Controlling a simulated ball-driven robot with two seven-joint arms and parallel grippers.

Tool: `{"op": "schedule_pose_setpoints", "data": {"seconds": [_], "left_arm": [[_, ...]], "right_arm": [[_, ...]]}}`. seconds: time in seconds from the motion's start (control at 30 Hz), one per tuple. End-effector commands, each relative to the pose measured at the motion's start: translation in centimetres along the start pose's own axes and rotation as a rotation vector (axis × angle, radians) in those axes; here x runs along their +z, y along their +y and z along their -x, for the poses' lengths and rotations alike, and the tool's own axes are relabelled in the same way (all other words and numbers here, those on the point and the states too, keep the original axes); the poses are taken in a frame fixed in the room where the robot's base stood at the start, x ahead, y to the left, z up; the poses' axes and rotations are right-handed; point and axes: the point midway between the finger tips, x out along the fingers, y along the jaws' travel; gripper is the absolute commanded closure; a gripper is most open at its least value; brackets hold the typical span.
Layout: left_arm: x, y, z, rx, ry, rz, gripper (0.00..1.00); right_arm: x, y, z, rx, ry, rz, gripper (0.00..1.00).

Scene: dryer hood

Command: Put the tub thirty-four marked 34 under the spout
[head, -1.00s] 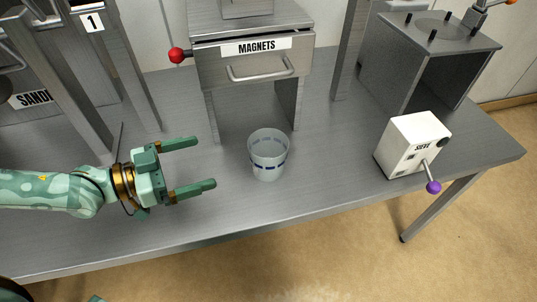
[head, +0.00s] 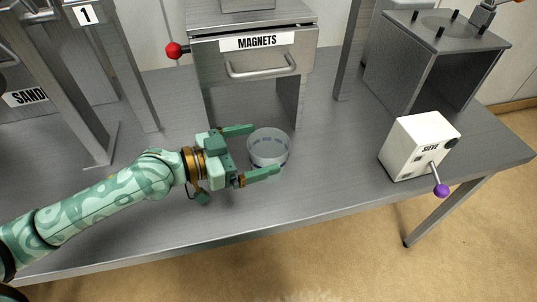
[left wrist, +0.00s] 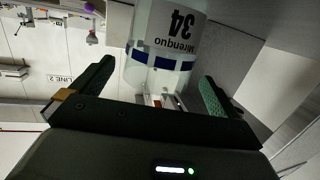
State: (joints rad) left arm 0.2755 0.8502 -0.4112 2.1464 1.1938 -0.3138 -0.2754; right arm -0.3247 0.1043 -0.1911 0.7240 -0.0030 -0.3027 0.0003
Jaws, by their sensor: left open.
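The tub (head: 268,147) is a translucent, pale open-topped cup standing on the grey table in front of the magnets unit. In the left wrist view the tub (left wrist: 168,45) shows a label with "34" and a blue band. My left gripper (head: 259,151) is open, its two fingers reaching to either side of the tub's near-left side. In the left wrist view the fingers (left wrist: 153,92) stand apart with the tub between and beyond them. I cannot tell whether they touch it. No spout is clearly visible. My right gripper is not in view.
A white sieve box (head: 419,146) with a purple-knobbed lever sits to the right. Metal frame legs stand at left. The table front between is clear.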

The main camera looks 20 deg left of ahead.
Motion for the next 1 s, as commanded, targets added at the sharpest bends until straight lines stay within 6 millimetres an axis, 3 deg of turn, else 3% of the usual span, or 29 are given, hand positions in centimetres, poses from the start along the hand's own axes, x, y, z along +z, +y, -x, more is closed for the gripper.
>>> {"op": "schedule_pose_setpoints", "data": {"seconds": [0.2,0.47,0.5,0.67,1.0], "left_arm": [[0.0,0.2,-3.0,-0.001,0.002,0.003,0.0],[-0.1,0.2,-3.4,0.0,-0.001,0.0,0.0],[-0.1,0.2,-3.4,0.0,-0.001,0.0,0.03],[-0.1,0.2,-3.3,-0.001,-0.001,0.0,0.44],[-0.4,0.2,-3.3,-0.001,0.001,-0.001,0.48]], "right_arm": [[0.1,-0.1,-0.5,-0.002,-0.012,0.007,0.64],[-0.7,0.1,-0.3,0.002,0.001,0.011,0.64],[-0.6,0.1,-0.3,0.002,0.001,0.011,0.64],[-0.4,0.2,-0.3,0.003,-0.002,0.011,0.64],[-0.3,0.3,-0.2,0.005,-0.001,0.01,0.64]]}}
